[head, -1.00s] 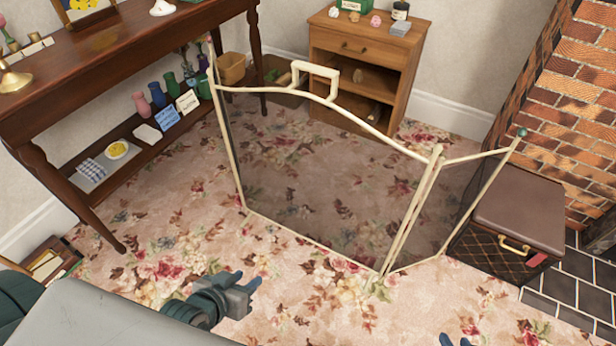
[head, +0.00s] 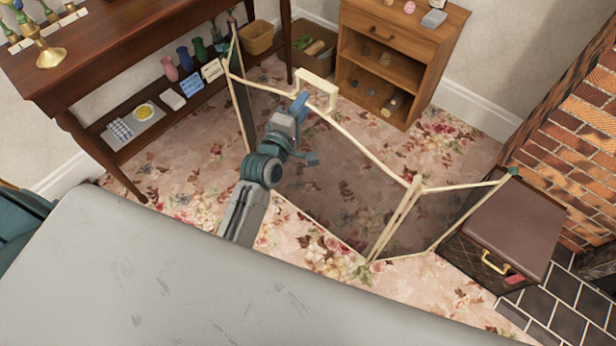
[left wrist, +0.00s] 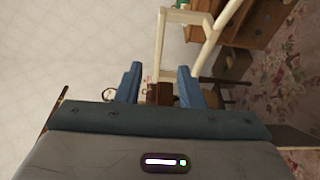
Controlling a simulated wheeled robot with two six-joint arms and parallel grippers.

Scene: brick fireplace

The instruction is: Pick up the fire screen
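The fire screen (head: 352,180) stands upright and unfolded on the carpet, with cream bars, dark see-through mesh panels and green knobs on its outer posts. Its cream handle (head: 322,92) rises from the top rail of the middle panel. My left gripper (head: 301,100) is just left of the handle, at about its height in the picture. In the left wrist view the blue fingers (left wrist: 158,84) are apart with nothing held. The handle bar (left wrist: 162,42) shows beyond the fingertips, in line with the gap. Contact cannot be made out. My right gripper is out of view.
A wooden side table (head: 70,55) with vases on its lower shelf stands left. A small open cabinet (head: 388,50) is behind the screen. A brown chest (head: 505,235) and brick fireplace (head: 575,130) stand right. Carpet (head: 320,250) in front is clear.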

